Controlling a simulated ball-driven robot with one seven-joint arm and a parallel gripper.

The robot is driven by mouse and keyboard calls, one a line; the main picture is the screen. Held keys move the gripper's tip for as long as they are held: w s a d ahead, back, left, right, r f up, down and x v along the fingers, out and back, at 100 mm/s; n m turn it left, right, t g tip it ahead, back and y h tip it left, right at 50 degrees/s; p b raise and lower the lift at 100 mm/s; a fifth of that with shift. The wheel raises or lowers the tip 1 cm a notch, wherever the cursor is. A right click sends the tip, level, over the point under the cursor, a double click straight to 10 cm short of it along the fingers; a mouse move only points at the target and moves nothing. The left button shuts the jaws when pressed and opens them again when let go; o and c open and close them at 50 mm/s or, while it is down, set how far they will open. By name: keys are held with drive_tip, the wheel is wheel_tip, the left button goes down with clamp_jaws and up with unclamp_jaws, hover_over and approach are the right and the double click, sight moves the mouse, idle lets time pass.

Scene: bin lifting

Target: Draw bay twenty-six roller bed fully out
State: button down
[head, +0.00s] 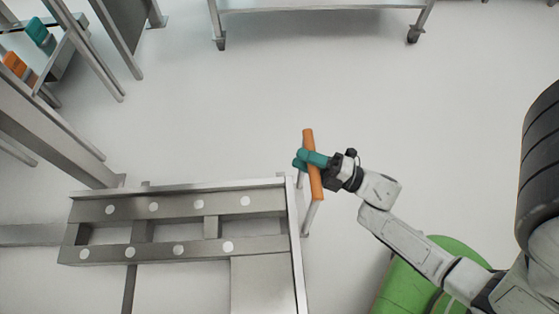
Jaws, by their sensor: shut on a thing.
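The roller bed (185,248) is a grey metal frame at the lower left of the head view, with two rails dotted with round white rollers. Its lower part runs out of the picture. An orange bar handle (308,142) stands off its right end on metal posts. My gripper (312,160), with teal fingers, is shut on the orange handle near its upper part. The fingers hide a short stretch of the bar. No bay number is readable.
A metal rack post (55,130) stands at the left, with a shelf holding teal (38,32) and orange (14,64) items. A wheeled table (320,6) is at the top. A green round object (425,285) lies under my arm. The middle floor is clear.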

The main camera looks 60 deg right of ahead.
drive_tip(key=s+d, duration=0.1)
drive_tip(key=s, duration=0.1)
drive_tip(key=s+d, duration=0.2)
idle(0.3)
drive_tip(key=c, duration=0.8)
unclamp_jaws()
drive_tip(key=shift+a, duration=0.1)
drive_tip(key=shift+c, duration=0.2)
